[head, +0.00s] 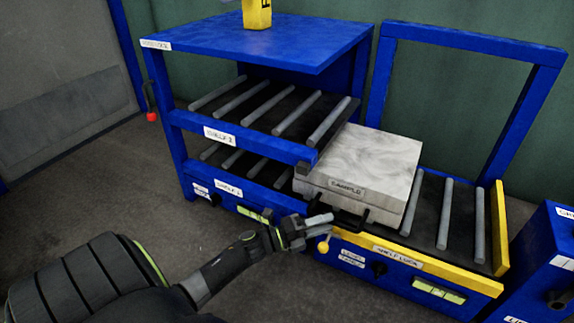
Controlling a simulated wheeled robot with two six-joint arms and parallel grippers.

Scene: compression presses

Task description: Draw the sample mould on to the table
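The sample mould (362,168) is a pale grey, marbled block in two layers with a "SAMPLE" label on its front. It sits on the left part of the roller table (430,262), close against the blue rack. A black handle (352,217) sticks out low at its front. My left gripper (326,222) is at the left end of this handle, in front of the mould. Its two fingers show close together. I cannot tell whether they hold the handle bar. My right gripper is not in view.
The blue rack (260,40) has roller shelves (270,110) and a yellow object (257,14) on top. A yellow knob (323,246) sits just below my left gripper. A yellow stop (500,228) edges the table's right end. Bare rollers (445,214) lie right of the mould. Another blue unit (540,262) stands at the right.

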